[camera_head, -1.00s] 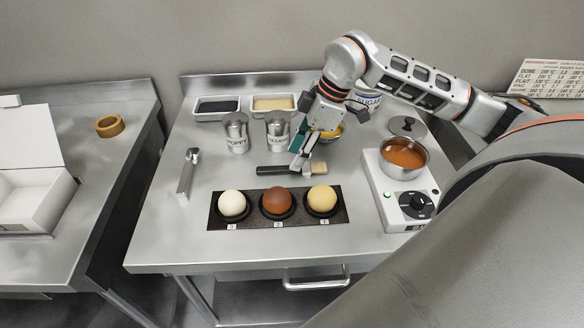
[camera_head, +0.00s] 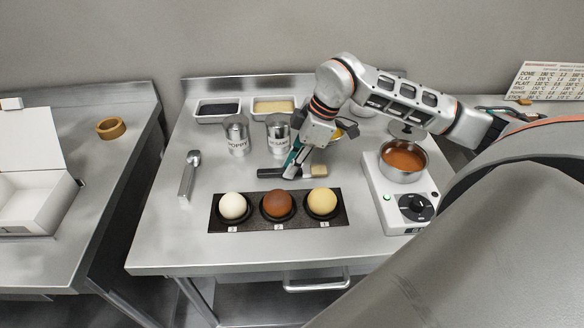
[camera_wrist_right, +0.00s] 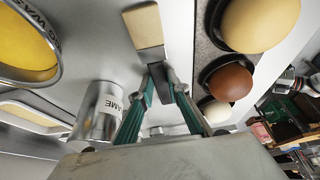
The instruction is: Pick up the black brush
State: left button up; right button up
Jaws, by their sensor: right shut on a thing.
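The black brush (camera_head: 267,173) has a dark handle and a pale bristle end (camera_head: 319,171). It lies crosswise on the steel table, behind the dark tray of three balls. My right gripper (camera_head: 291,173) reaches down to the middle of the brush and is shut on it. In the right wrist view, the green-sided fingers (camera_wrist_right: 163,80) meet at the dark part of the brush, just below the pale bristle end (camera_wrist_right: 143,26). The fingers hide part of the handle. I cannot see a clear gap between brush and table. My left gripper is not in view.
The dark tray (camera_head: 300,222) with white, brown and yellow balls is close in front. Poppy (camera_head: 237,137) and sesame (camera_head: 277,136) tins stand behind. A pot (camera_head: 403,161) sits on a hot plate at right. A steel tool (camera_head: 189,175) lies at left, with bare table around it.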

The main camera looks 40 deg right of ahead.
notch_tip(320, 180, up, 20)
dwell(0.5)
dwell(0.3)
